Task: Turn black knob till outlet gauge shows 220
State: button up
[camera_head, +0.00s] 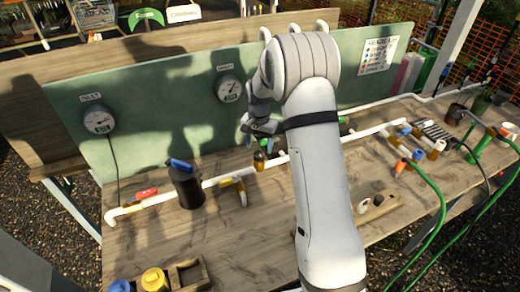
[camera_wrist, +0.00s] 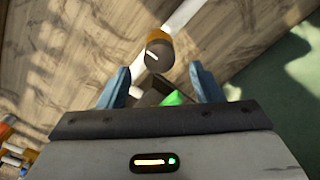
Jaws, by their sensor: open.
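The black knob (camera_wrist: 158,55) shows in the wrist view as a dark round cap with a white mark on top of a brass body. The outlet gauge (camera_head: 229,89) is on the green board, right of the inlet gauge (camera_head: 99,119). Its needle shows, but its number is too small to read.
A black cylinder (camera_head: 187,190) and blue lever (camera_head: 180,164) stand left along the white pipe (camera_head: 215,181). A wooden block (camera_head: 378,207) lies right of my arm. Green hoses (camera_head: 437,195) hang at the right.

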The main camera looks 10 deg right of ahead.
aim_at(259, 154)
jog(key=shift+f+p, duration=0.45)
jog(key=shift+f, duration=1.6)
jog(key=shift+c, duration=0.6)
